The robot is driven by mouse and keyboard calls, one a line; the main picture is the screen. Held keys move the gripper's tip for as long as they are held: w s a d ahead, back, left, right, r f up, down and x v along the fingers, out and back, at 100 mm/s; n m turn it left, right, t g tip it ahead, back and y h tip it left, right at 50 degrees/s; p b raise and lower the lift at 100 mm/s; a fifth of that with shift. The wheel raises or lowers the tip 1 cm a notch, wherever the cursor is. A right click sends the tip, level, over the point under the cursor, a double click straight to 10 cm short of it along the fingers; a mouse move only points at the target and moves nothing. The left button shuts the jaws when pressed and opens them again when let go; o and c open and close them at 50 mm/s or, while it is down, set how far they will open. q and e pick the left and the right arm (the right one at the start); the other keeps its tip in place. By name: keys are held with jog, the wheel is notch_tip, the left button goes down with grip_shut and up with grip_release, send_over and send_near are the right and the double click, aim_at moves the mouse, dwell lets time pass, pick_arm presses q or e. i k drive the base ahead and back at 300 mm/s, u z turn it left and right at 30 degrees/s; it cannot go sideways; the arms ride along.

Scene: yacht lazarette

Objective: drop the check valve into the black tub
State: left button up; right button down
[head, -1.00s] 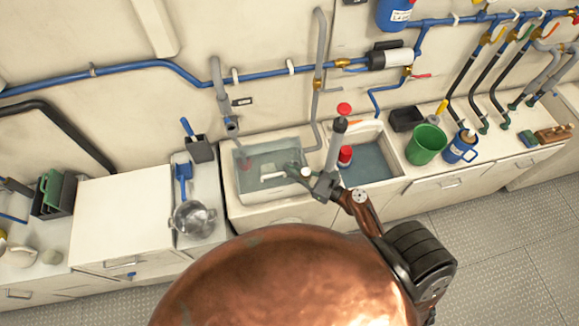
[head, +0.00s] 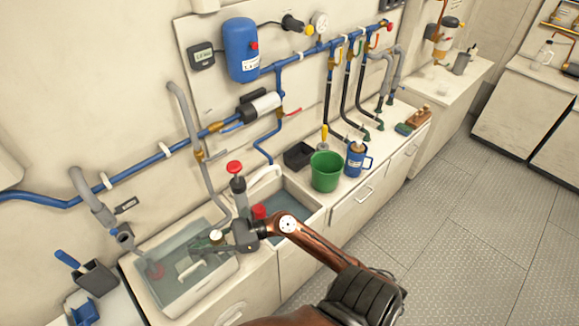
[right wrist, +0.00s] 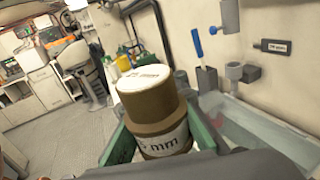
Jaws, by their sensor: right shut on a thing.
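The check valve is a stubby brown cylinder with a white end and a white label, large in the right wrist view (right wrist: 152,105). It sits between the green fingers of my right gripper (right wrist: 150,148), which is shut on it. In the head view, the right gripper (head: 214,240) holds the valve (head: 216,235) above the water-filled left basin. The black tub (head: 298,155) stands on the counter behind and left of the green bucket, up and right of the gripper and apart from it. Its inside is only partly visible. My left gripper is not in view.
The left basin (head: 150,290) and right basin (head: 312,212) hold water. A hand pump with a red knob (head: 234,168) stands between gripper and tub. The green bucket (head: 326,171) and blue jug (head: 355,160) stand beside the tub. Pipes run along the wall.

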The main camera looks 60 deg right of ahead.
aim_at(302, 158)
jog(key=z, duration=1.6)
